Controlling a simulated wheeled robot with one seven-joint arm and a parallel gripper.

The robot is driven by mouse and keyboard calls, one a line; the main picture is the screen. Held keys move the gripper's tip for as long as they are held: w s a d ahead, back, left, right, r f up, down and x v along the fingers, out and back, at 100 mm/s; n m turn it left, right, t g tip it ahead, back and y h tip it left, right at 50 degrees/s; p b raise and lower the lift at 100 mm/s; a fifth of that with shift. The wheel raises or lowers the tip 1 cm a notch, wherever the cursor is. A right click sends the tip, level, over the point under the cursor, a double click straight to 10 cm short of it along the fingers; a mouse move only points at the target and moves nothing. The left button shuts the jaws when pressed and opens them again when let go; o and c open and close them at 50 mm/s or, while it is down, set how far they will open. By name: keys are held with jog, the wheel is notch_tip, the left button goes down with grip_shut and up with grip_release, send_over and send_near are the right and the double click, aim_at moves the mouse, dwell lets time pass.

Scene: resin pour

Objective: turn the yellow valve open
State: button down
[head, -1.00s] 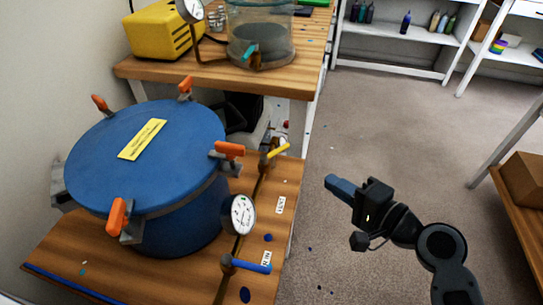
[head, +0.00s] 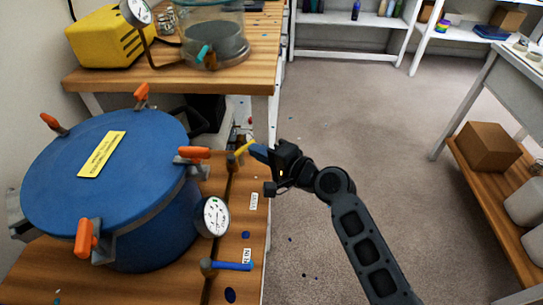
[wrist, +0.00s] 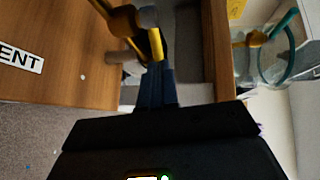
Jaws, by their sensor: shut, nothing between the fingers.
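The yellow valve handle (head: 244,148) sits on the brass pipe at the right of the blue pressure pot (head: 150,225), near the wooden bench's right edge. It also shows in the wrist view (wrist: 156,44), angled just beyond my fingertips. My gripper (head: 257,152) is shut and empty, with its blue fingertips at the handle's outer end. In the wrist view the fingers (wrist: 156,85) reach up to the handle; I cannot tell whether they touch it.
A "VENT" label (wrist: 20,58) lies on the bench. A second bench (head: 180,78) holds a glass chamber (head: 218,45).

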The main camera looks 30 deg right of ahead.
aim_at(252, 142)
jog(key=shift+w+a+f, duration=0.1)
jog(key=shift+w, duration=0.2)
jog(key=shift+w+f+b, duration=0.1)
jog(key=shift+b, duration=0.35)
jog(key=w+n+g+y+b, duration=0.1)
jog(key=n+y+b, duration=0.1)
jog(key=w+n+g+y+b, duration=0.1)
jog(key=n+g+y, duration=0.1)
jog(key=w+n+g+y+b, duration=0.1)
jog(key=n+y+b, duration=0.1)
jog(key=y, duration=0.1)
jog(key=shift+w+g+b, duration=0.2)
jog(key=shift+g+b, duration=0.15)
jog(key=shift+g, duration=0.05)
jog(key=shift+w, duration=0.2)
jog(key=shift+w+a, duration=0.1)
jog(key=shift+w, duration=0.05)
